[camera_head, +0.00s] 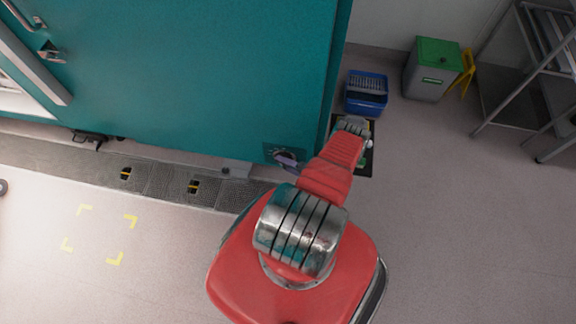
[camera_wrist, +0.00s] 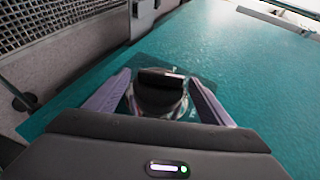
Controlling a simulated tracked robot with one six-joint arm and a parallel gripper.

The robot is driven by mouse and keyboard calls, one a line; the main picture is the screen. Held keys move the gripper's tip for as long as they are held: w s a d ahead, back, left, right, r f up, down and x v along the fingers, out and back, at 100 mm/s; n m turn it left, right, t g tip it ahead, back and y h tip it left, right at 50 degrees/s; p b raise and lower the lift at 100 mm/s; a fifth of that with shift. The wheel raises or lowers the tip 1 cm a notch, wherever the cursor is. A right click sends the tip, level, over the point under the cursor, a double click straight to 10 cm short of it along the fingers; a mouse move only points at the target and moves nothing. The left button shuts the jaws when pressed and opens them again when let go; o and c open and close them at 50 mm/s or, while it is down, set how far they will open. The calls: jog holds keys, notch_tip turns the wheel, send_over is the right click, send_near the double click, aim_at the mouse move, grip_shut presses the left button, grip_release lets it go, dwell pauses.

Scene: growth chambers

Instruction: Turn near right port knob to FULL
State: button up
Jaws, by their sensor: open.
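The port knob (camera_wrist: 160,92) is a dark round knob with a raised bar grip across it, on a teal panel in the wrist view. My gripper (camera_wrist: 157,90) is open, with one purple-grey finger on each side of the knob. I cannot tell whether the fingers touch it. No knob setting or FULL mark is readable.
A blue crate (camera_head: 366,101), a green-lidded grey bin (camera_head: 425,85) and a metal rack (camera_head: 520,95) stand at the back right. A dark mat (camera_head: 366,166) lies near my arm. Floor grating (camera_head: 170,184) runs along the wall. The right floor is clear.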

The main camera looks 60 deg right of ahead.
jog(key=v, duration=1.3)
jog(key=shift+s+r, duration=0.2)
jog(key=shift+s, duration=0.15)
